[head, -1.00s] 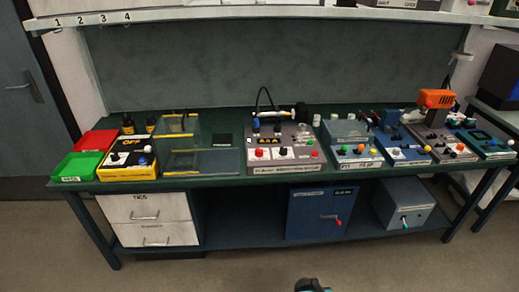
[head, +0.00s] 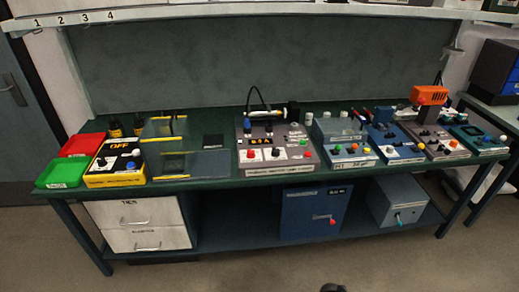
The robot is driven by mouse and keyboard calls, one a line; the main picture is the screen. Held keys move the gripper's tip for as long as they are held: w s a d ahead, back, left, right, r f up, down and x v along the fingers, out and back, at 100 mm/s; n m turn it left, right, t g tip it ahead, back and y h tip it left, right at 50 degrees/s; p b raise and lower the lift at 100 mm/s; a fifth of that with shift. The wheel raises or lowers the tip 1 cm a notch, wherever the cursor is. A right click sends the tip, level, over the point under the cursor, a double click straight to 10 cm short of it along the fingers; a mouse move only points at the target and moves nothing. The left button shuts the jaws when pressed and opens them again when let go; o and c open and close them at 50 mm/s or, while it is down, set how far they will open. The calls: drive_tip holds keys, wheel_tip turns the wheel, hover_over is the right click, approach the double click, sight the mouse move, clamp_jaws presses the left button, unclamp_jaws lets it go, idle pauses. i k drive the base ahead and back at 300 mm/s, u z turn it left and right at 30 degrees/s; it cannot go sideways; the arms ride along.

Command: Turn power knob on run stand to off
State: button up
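A grey control box (head: 274,167) with a lit display and several knobs stands near the middle of the green bench. Its front plate is too small to read, so I cannot tell for sure that it is the run stand. A red knob (head: 252,154), a black knob (head: 276,152) and another red knob (head: 307,154) sit on its sloped face. No power label or knob setting can be read. The tip of a dark part of mine, perhaps my gripper (head: 333,288), just shows at the bottom edge, far from the box; its fingers are hidden.
A yellow-edged box marked OFF (head: 113,180) with a blue knob stands left, beside red (head: 83,145) and green trays (head: 62,173). Clear yellow-edged panels (head: 168,165) are next to it. Blue and grey devices (head: 346,153) fill the right. The floor in front is free.

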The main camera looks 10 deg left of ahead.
sight(251, 154)
drive_tip(key=z, duration=0.15)
drive_tip(key=k, duration=1.15)
drive_tip(key=u, duration=0.6)
drive_tip(key=i, duration=1.05)
